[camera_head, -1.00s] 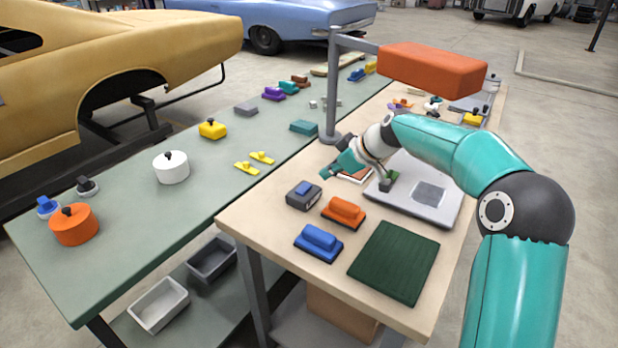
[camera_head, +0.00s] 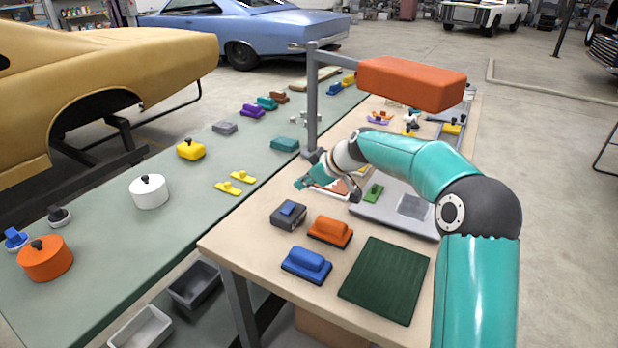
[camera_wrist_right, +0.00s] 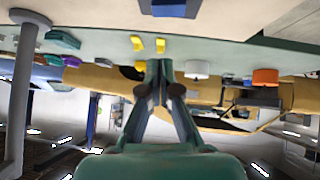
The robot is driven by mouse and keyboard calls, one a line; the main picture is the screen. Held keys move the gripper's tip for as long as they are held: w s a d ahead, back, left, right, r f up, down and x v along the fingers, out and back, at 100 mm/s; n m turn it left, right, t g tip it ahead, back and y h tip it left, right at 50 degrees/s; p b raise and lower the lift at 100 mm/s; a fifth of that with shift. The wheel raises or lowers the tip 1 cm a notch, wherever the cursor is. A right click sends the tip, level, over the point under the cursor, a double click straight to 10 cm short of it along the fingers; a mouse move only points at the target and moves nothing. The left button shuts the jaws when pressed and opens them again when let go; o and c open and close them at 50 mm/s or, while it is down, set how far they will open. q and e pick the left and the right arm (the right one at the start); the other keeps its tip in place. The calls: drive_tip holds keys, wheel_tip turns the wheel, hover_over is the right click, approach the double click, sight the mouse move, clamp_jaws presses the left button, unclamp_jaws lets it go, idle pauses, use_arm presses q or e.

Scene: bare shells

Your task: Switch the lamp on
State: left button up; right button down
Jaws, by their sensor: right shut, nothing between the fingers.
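The lamp has an orange shade (camera_head: 412,82) on a grey post (camera_head: 312,105) at the left edge of the wooden table. Its lit or unlit side is hidden. A dark grey box with a blue rocker (camera_head: 288,209) sits on the table near the left edge. It also shows upside down at the top of the right wrist view, where the blue part (camera_wrist_right: 172,9) is partly cut off. My right gripper (camera_head: 299,184) is shut and empty, just behind the box in the picture and apart from it. Its closed fingers show in the wrist view (camera_wrist_right: 160,68). My left gripper is not seen.
An orange block (camera_head: 330,230), a blue block (camera_head: 306,264) and a dark green mat (camera_head: 386,279) lie in front. A grey panel (camera_head: 398,207) with a green piece (camera_head: 373,193) lies under my right arm. A green bench (camera_head: 120,240) with pots runs along the left.

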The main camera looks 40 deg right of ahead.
sight(289, 204)
drive_tip(key=p+x, duration=0.1)
drive_tip(key=x, duration=0.4)
drive_tip(key=shift+w+a+f, duration=0.1)
drive_tip(key=shift+w+f, duration=0.05)
drive_tip(key=shift+w, duration=0.05)
drive_tip(key=shift+d+f, duration=0.25)
drive_tip(key=shift+f, duration=0.95)
drive_tip(key=shift+d+f, duration=0.1)
drive_tip(key=shift+f, duration=0.6)
drive_tip(key=shift+d+f+y, duration=0.1)
drive_tip(key=shift+f+y, duration=0.15)
drive_tip(key=shift+y, duration=0.05)
drive_tip(key=shift+s+f+b, duration=0.1)
drive_tip(key=shift+b, duration=0.25)
